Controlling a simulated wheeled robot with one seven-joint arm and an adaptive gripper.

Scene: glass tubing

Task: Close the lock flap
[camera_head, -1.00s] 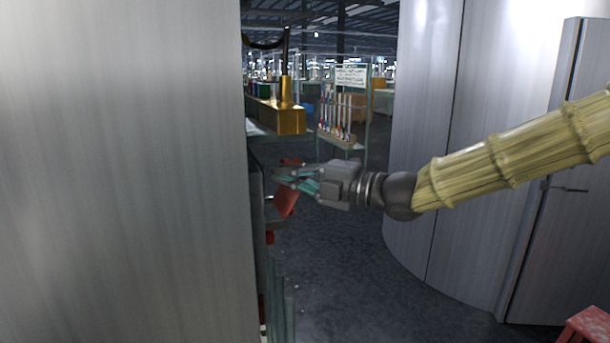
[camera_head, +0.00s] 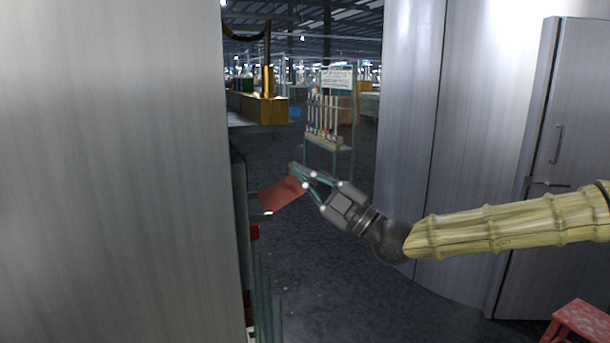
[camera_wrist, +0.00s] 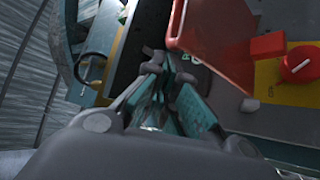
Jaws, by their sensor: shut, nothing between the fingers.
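The red lock flap (camera_head: 283,194) sticks out from the dark machine side, just past the edge of a large metal panel, so it stands open. It also shows large at the top of the wrist view (camera_wrist: 216,42). My gripper (camera_head: 294,168) comes in from the right, with its fingertips at the flap's upper edge in the head view. Its fingers are shut with nothing held. In the wrist view the fingertips (camera_wrist: 162,60) are just left of the flap; I cannot tell if they touch it. The flap's hinge is not clear.
A large metal panel (camera_head: 110,180) fills the left. A red knob on a yellow plate (camera_wrist: 299,62) and a red block (camera_wrist: 267,46) sit right of the flap. A metal cabinet (camera_head: 480,150) stands at right, a red stool (camera_head: 580,322) at lower right. Grey floor between is open.

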